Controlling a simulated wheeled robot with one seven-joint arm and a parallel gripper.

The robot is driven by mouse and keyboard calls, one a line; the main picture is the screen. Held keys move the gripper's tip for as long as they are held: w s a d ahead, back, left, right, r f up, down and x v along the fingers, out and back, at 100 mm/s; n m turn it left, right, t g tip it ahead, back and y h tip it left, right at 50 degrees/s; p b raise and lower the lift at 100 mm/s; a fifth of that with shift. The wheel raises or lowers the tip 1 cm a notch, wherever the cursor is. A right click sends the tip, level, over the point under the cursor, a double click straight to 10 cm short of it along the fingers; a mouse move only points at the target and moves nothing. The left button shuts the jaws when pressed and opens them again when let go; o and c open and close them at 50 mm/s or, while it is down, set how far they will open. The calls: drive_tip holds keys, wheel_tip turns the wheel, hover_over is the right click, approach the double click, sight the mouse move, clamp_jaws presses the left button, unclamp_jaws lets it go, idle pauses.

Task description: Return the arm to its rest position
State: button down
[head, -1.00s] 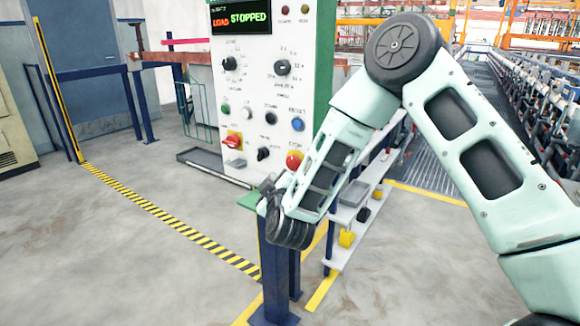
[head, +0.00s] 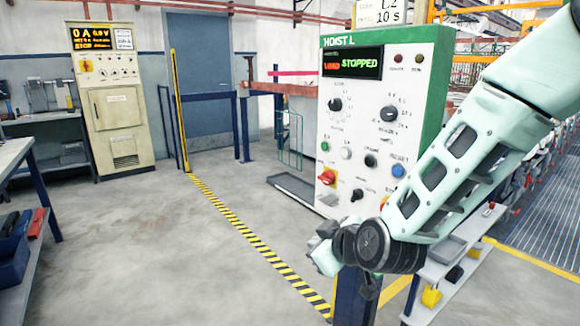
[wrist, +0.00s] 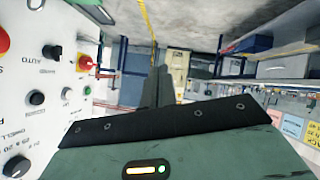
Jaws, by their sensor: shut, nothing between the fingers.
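My arm reaches in from the upper right of the head view, bent down in front of a white and green hoist control panel (head: 375,130). My gripper (head: 320,254) is at the lower left end of the arm, left of the panel's lower part. In the wrist view my gripper (wrist: 155,90) points away from the camera, its fingers together with nothing between them. The panel's face, with a red switch (wrist: 84,62) and several knobs, stands close on the left of the wrist view. The panel display reads STOPPED.
A cream cabinet (head: 116,110) stands at the back left beside a blue door (head: 200,85). A workbench (head: 15,155) is at the left edge. Small shelves (head: 440,270) stand under my arm. The floor around the yellow-black stripe (head: 245,232) is clear.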

drive_tip(key=s+r+g+p, duration=0.15)
drive_tip(key=s+g, duration=0.45)
drive_tip(key=s, duration=0.8)
drive_tip(key=s+d+r+m+g+h, duration=0.1)
drive_tip(key=s+d+g+h, duration=0.1)
drive_tip(key=s+d, duration=0.2)
drive_tip(key=s+d+r+m+g+h+p, duration=0.1)
drive_tip(key=s+d, duration=0.3)
drive_tip(key=s, duration=0.7)
drive_tip(key=shift+s+r+g+h, duration=0.15)
drive_tip(key=shift+r+g+h, duration=0.55)
drive_tip(key=shift+h, duration=0.1)
